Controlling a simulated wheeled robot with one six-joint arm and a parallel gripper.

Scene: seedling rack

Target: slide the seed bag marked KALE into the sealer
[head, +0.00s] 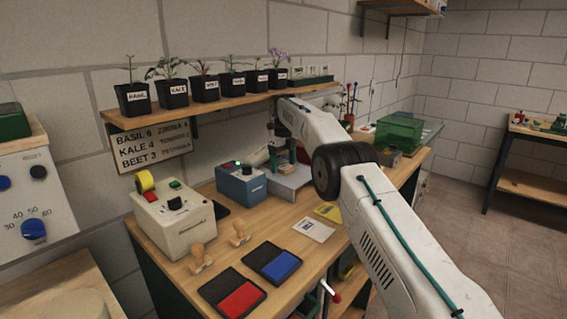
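A flat white packet (314,229) with a small blue mark lies on the wooden bench; its lettering is too small to read, so I cannot tell if it is the KALE bag. A yellow packet (328,212) lies just behind it, partly covered by my arm. A blue box (241,184) with a lit green lamp and a black knob stands beside a grey platform (289,183); it may be the sealer, but no label confirms this. My arm reaches over the bench towards the platform. My gripper is small and partly hidden there; its fingers and any held thing are unclear.
A cream machine (174,218) with a yellow roll stands at left. Wooden stamps (201,257), a red ink pad (233,294) and a blue ink pad (273,262) lie in front. A shelf (220,101) of labelled pots overhangs the bench. A green crate (399,133) stands behind my arm.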

